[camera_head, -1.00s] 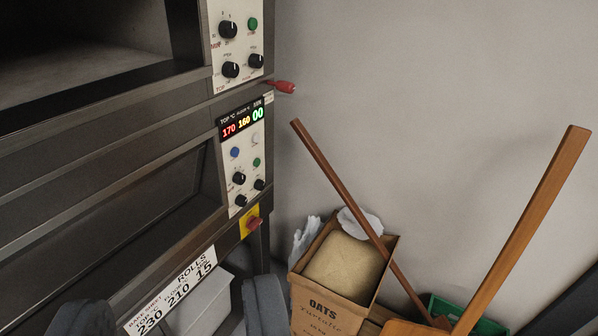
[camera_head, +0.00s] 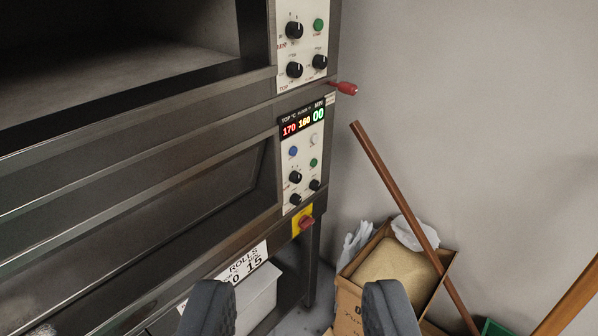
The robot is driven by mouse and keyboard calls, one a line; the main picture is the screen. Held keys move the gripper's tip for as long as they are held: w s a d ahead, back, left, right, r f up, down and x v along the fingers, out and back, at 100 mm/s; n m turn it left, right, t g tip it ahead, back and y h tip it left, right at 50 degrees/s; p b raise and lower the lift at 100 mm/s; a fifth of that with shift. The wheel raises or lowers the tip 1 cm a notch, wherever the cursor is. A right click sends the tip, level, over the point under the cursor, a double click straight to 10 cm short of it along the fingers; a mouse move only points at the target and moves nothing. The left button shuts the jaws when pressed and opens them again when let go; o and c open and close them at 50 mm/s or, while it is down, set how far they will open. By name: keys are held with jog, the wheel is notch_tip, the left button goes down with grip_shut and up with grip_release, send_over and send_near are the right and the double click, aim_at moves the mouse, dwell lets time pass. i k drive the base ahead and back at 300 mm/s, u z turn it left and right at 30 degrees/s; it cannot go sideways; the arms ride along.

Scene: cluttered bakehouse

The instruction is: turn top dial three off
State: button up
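The deck oven (camera_head: 120,125) fills the left. Its upper control panel (camera_head: 306,47) carries three black dials: one at upper left (camera_head: 294,30), one at lower left (camera_head: 294,69) and one at lower right (camera_head: 320,62), with small white marks. The lower panel has three more black dials: a larger one (camera_head: 295,177) and two smaller ones (camera_head: 314,184), (camera_head: 295,199). I cannot tell which dial is numbered three; the labels are too small. My gripper (camera_head: 298,310) is open and empty at the bottom of the picture, below and apart from the panels.
A lit display (camera_head: 303,122) reads 170, 160 and 00. A red handle (camera_head: 346,88) juts out beside the panels. A red switch on a yellow plate (camera_head: 304,221) sits below. A wooden pole (camera_head: 400,200) leans by an oats box (camera_head: 345,300). The wall side above is clear.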

aim_at(295, 199)
jog(key=k, duration=0.6)
jog(key=u, duration=0.3)
jog(key=i, duration=1.8)
jog(key=z, duration=0.55)
